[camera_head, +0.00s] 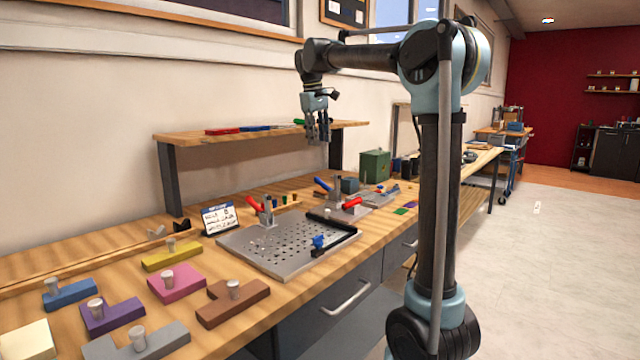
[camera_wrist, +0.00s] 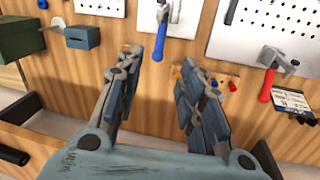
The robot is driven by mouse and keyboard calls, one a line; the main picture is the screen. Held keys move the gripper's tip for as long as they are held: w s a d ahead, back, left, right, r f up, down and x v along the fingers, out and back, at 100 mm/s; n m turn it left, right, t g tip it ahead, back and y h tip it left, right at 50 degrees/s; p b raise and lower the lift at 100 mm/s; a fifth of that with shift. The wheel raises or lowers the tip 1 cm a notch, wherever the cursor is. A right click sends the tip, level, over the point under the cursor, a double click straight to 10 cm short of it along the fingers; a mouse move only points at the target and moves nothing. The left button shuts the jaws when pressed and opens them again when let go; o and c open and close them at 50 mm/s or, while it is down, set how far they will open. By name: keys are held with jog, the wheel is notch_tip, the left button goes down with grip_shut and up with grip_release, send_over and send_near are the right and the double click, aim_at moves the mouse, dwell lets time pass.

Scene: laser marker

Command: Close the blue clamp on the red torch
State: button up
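My gripper (camera_head: 318,130) hangs in the air above the bench, fingers pointing down. In the wrist view my gripper (camera_wrist: 163,62) has its two fingers spread apart with nothing between them. A clamp with a blue handle (camera_head: 322,184) stands on a plate at mid-bench, its handle tilted up. In the wrist view a blue handle (camera_wrist: 159,42) shows beyond the fingertips, against a pale plate. A red handle (camera_head: 350,202) sits close to the blue one. I cannot make out which red thing is the torch.
A perforated metal plate (camera_head: 285,240) carries a clamp with a red handle (camera_head: 256,204) and a blue knob (camera_head: 318,242). A wooden shelf (camera_head: 250,136) stands behind. A green box (camera_head: 375,166) is at right. Coloured blocks (camera_head: 178,284) fill the front left.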

jog(key=w+a, duration=0.1)
jog(key=a, duration=0.1)
send_near(320, 180)
jog(key=f, duration=0.3)
jog(key=w+d+f, duration=0.1)
jog(key=f, duration=0.5)
jog(key=shift+w+d+f, duration=0.15)
jog(key=shift+f, duration=0.2)
jog(key=shift+c, duration=0.2)
grip_shut()
